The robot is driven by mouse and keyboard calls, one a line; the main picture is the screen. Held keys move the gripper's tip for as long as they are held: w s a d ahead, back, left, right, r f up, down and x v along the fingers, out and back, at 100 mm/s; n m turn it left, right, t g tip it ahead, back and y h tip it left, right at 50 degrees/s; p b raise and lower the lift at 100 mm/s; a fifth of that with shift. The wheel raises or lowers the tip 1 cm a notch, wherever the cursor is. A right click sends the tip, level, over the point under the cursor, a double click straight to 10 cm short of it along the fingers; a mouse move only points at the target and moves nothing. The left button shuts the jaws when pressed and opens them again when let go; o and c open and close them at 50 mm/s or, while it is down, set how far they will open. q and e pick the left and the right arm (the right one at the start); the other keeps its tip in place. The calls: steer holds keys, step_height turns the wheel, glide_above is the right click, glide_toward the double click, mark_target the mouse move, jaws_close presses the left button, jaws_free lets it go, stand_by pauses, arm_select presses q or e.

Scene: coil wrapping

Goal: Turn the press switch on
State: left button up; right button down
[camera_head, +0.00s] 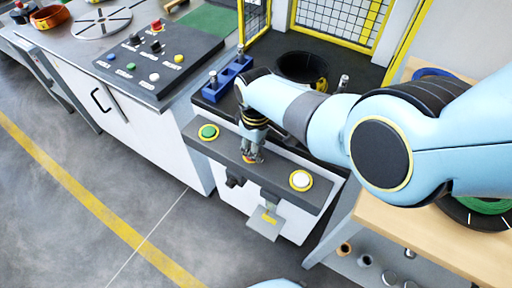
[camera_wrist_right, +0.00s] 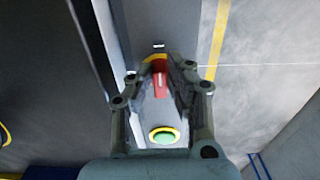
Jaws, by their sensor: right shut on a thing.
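The press switch is a red knob on a yellow ring, seen in the wrist view (camera_wrist_right: 160,82) between the fingers of my right gripper. It sits in the middle of the dark front panel (camera_head: 222,149) of the press, and in the head view the gripper mostly covers it. My right gripper (camera_head: 252,155) reaches down onto the panel and is shut on the red knob. In the wrist view the knob's pale mark runs roughly along the picture's height. My left gripper is not in view.
A green button (camera_head: 208,132) and a white button (camera_head: 301,180) flank the switch on the panel. A control desk (camera_head: 128,65) with several coloured buttons stands to the left. Yellow-framed mesh guards (camera_head: 340,22) rise behind. A wooden table (camera_head: 400,225) is at right.

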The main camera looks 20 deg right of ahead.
steer(key=c, duration=1.3)
jaws_free()
